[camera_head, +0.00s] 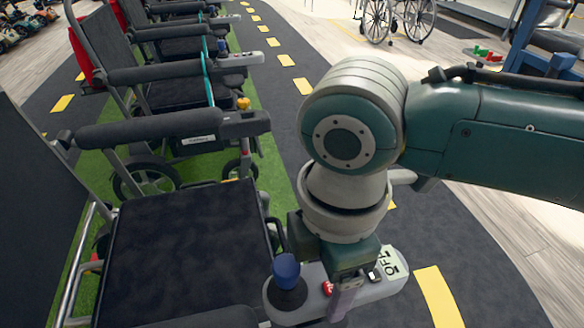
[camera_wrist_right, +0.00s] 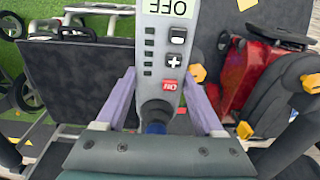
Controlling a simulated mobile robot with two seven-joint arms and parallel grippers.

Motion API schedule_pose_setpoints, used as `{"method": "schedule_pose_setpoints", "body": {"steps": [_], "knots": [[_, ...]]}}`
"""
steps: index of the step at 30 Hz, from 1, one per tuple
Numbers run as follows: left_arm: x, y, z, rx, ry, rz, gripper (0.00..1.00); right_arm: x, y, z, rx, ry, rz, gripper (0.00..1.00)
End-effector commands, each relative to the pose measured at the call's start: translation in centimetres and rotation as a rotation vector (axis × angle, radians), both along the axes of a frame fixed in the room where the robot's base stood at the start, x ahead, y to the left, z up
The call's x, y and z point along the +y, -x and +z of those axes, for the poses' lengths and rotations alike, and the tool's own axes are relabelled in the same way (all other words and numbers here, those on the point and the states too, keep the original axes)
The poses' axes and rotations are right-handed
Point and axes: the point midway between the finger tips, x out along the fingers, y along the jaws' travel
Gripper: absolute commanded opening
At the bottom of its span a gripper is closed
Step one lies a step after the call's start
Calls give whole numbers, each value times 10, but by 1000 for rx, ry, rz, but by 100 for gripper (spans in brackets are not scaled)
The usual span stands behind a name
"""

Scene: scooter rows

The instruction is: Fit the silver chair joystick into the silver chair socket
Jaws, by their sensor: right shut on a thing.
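The joystick (camera_head: 306,302) is a pale grey control box with a blue knob, a red button and an OFF label. My right gripper (camera_head: 345,300) is shut on it from above, near the front edge of the nearest chair's black seat. In the right wrist view, the joystick (camera_wrist_right: 164,50) lies between the two purple fingers of the gripper (camera_wrist_right: 163,105), with the knob toward the palm. The nearest chair (camera_head: 185,250) has a silver tube frame. I cannot make out its socket; the arm and joystick may cover it. My left gripper is not in view.
More chairs (camera_head: 170,85) stand in a row on a green strip behind. A red scooter (camera_wrist_right: 245,75) with a dark seat is close on the right in the wrist view. Dark floor with yellow dashes lies right of the row.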

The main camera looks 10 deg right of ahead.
Motion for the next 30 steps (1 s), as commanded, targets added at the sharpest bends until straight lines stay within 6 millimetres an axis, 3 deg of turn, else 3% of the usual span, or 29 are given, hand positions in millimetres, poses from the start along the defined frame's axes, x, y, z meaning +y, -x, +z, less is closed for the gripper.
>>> {"method": "schedule_pose_setpoints", "body": {"steps": [30], "knots": [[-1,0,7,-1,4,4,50,0,-1,1,-2,-1,0,0]]}}
